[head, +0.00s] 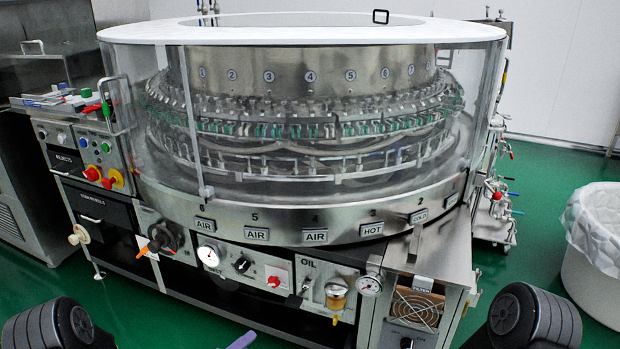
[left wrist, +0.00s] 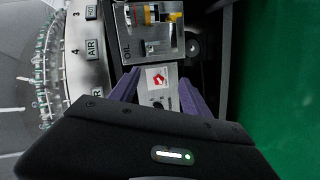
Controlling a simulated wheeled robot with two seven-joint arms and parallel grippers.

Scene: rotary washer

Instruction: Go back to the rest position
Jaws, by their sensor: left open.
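The rotary washer (head: 300,232) fills the middle of the head view, a round steel machine with a clear guard and a white top ring. In the left wrist view my left gripper (left wrist: 160,88) has two purple fingers spread apart, with nothing held between them. A white panel with a red switch (left wrist: 158,78) shows beyond and between the fingers; I cannot tell the gap to it. In the head view only a purple fingertip (head: 243,341) of my left gripper shows at the bottom edge. My right gripper is not in view.
The washer's front carries knobs, gauges and an oil cup (head: 335,297). A control box (head: 98,160) with coloured buttons stands at the left. A white bin (head: 595,250) stands at the right. The green floor (head: 540,185) is clear between washer and bin.

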